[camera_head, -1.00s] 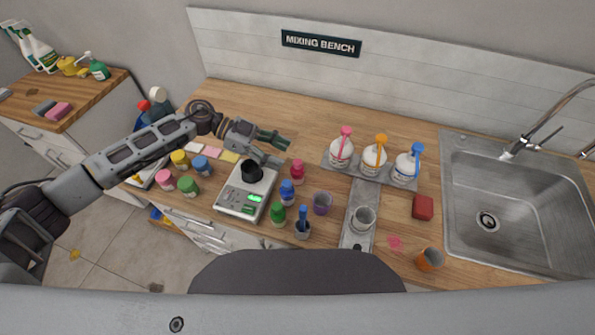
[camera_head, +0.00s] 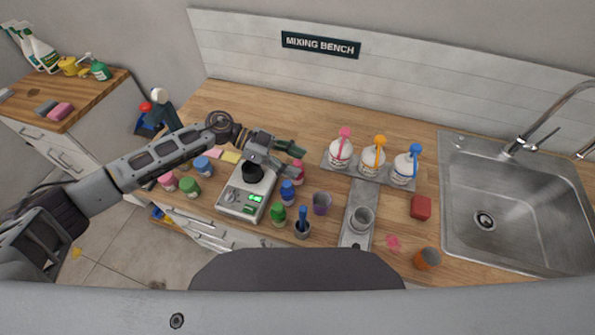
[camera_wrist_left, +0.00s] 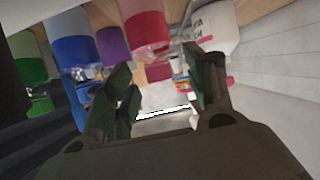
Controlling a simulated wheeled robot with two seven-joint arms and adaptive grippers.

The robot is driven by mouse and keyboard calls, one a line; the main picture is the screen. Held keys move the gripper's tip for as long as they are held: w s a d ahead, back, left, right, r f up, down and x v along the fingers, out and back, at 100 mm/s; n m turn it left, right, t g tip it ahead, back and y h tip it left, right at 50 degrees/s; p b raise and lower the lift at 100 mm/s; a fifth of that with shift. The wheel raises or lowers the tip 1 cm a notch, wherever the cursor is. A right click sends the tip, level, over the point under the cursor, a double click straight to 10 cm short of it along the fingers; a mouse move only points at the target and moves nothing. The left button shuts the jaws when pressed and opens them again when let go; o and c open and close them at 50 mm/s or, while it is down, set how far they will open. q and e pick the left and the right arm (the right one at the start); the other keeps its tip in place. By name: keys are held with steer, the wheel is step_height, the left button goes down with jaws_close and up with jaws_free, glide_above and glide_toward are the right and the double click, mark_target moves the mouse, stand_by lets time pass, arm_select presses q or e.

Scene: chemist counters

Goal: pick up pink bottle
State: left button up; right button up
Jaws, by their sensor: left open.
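The pink bottle (camera_head: 299,176) stands on the wooden bench, right of the scale and behind the blue bottle. In the left wrist view the pink bottle (camera_wrist_left: 147,32) shows beyond the fingers, upper middle, partly cut off by the frame. My left gripper (camera_head: 287,160) is open, its fingers beside the pink bottle's top and partly hiding it in the head view. In the left wrist view the gripper (camera_wrist_left: 157,75) has a clear gap between its fingers, with nothing held. My right gripper is in neither view.
Close by stand a blue bottle (camera_head: 287,192), a green bottle (camera_head: 278,214), a purple cup (camera_head: 321,203) and a scale (camera_head: 232,197) carrying a black cup (camera_head: 252,173). White pump bottles (camera_head: 372,161) stand on a tray to the right.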

arm_select(q)
steer(key=shift+s+d+f, duration=0.1)
steer(key=shift+d+f, duration=0.15)
steer(key=shift+d, duration=0.35)
jaws_close()
steer(key=shift+s+f, duration=0.1)
steer(key=shift+s, duration=0.05)
